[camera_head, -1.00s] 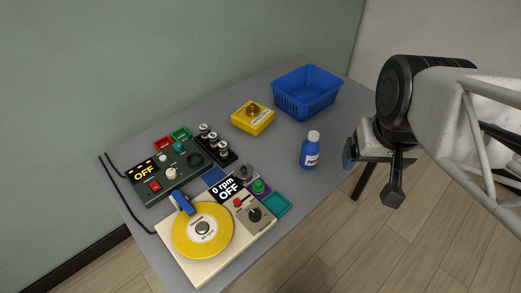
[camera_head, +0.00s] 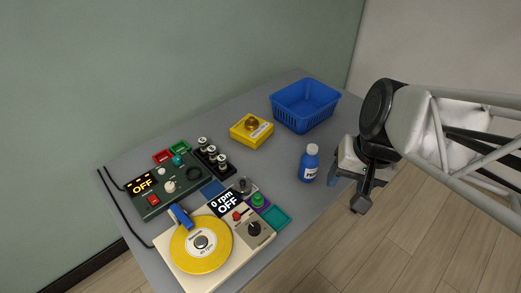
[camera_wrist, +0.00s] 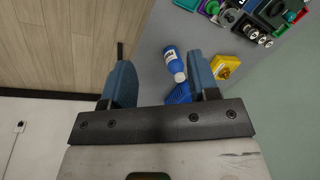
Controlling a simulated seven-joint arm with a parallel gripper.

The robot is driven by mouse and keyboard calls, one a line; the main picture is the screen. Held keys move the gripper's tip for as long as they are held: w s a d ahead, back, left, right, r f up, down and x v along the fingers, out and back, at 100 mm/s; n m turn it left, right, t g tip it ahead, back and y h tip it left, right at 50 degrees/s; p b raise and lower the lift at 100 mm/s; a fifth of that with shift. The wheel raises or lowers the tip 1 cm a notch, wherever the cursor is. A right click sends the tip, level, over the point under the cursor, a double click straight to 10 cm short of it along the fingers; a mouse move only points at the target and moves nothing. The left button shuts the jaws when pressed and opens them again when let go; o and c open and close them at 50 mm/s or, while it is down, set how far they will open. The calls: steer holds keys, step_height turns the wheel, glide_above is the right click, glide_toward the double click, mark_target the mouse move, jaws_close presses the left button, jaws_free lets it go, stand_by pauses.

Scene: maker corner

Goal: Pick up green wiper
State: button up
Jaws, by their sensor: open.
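No part is plainly a wiper. A small green piece with a rounded top (camera_head: 258,199) sits in a purple square holder on the table; a teal piece (camera_head: 178,160) stands at the back of the dark green OFF box. I cannot tell which, if either, is the green wiper. My gripper (camera_head: 347,190) is open and empty beyond the table's right edge, right of the blue bottle (camera_head: 309,165) and well away from both pieces. In the wrist view its two blue fingers (camera_wrist: 160,65) are spread apart, with the bottle (camera_wrist: 174,66) visible between them.
A yellow turntable (camera_head: 203,242) on a cream box stands at the front, the dark green box (camera_head: 160,200) behind it. A black rack (camera_head: 214,157), a yellow block (camera_head: 240,138) and a blue basket (camera_head: 332,112) stand farther back. Open table lies left of the bottle.

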steer(key=w+a+f+m+g+y, duration=0.2)
steer(key=w+a+f+m+y, duration=0.4)
steer(key=a+f+m+y, duration=0.45)
steer(key=m+t, duration=0.5)
steer(key=m, duration=0.4)
glide_toward(259, 196)
steer(key=shift+s+a+r, duration=0.15)
steer(key=shift+s+a, duration=0.15)
steer(key=shift+a, duration=0.45)
steer(key=shift+w+d+f+m+t, duration=0.15)
steer(key=shift+f+m+t, duration=0.3)
steer(key=shift+m+t, duration=0.15)
steer(key=shift+x, duration=1.3)
steer(key=shift+x, duration=2.6)
